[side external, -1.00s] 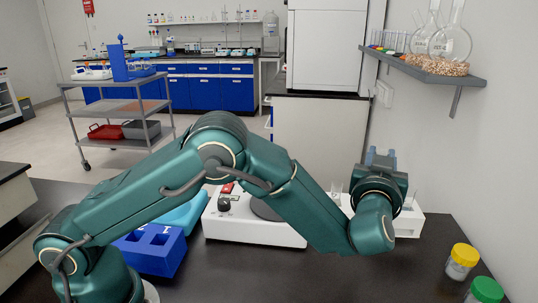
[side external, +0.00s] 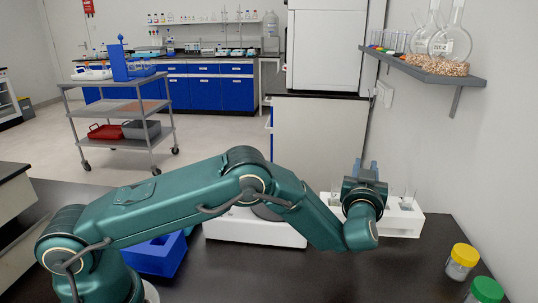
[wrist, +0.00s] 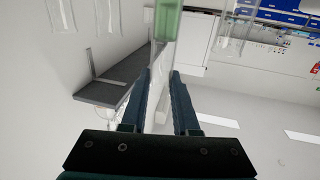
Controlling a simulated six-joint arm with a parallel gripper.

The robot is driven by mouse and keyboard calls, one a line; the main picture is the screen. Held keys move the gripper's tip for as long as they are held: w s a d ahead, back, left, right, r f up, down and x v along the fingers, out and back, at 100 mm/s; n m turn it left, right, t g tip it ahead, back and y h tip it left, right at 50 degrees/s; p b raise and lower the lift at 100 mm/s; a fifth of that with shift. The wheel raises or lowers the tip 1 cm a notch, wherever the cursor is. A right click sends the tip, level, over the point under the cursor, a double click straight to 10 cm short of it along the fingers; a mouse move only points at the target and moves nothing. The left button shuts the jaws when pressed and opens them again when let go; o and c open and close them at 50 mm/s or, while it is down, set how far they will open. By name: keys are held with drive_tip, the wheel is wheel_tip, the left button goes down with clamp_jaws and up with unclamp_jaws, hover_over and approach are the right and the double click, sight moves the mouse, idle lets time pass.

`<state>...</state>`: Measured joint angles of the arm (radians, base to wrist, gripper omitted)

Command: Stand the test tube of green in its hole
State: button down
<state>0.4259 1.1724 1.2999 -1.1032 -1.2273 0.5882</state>
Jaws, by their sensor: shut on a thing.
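In the wrist view, a clear tube with green liquid (wrist: 168,22) runs up from between the two dark blue fingers of my gripper (wrist: 162,75). The fingers are shut on its clear part, and the green part lies beyond the fingertips. In the side view, my gripper (side external: 368,165) is at the far side of my wrist, and the tube cannot be made out there. A white rack (side external: 405,222) with holes stands behind and beside my wrist, holding clear glass tubes. My wrist hides part of the rack, so I cannot tell which holes are free.
A white device (side external: 255,230) stands left of the rack, partly behind my arm. A blue block (side external: 155,258) is farther left. A yellow-lidded jar (side external: 462,262) and a green-lidded jar (side external: 485,291) stand at the right. A wall shelf (side external: 425,68) with flasks is above. The front table is clear.

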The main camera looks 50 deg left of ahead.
drive_tip(key=shift+f, duration=2.7)
drive_tip(key=c, duration=0.7)
unclamp_jaws()
drive_tip(key=shift+f, duration=0.15)
drive_tip(key=v, duration=0.4)
drive_tip(key=shift+s+d, duration=0.1)
drive_tip(key=shift+s, duration=0.05)
drive_tip(key=shift+o, duration=0.7)
drive_tip(key=shift+s+d, duration=0.15)
drive_tip(key=shift+s, duration=0.25)
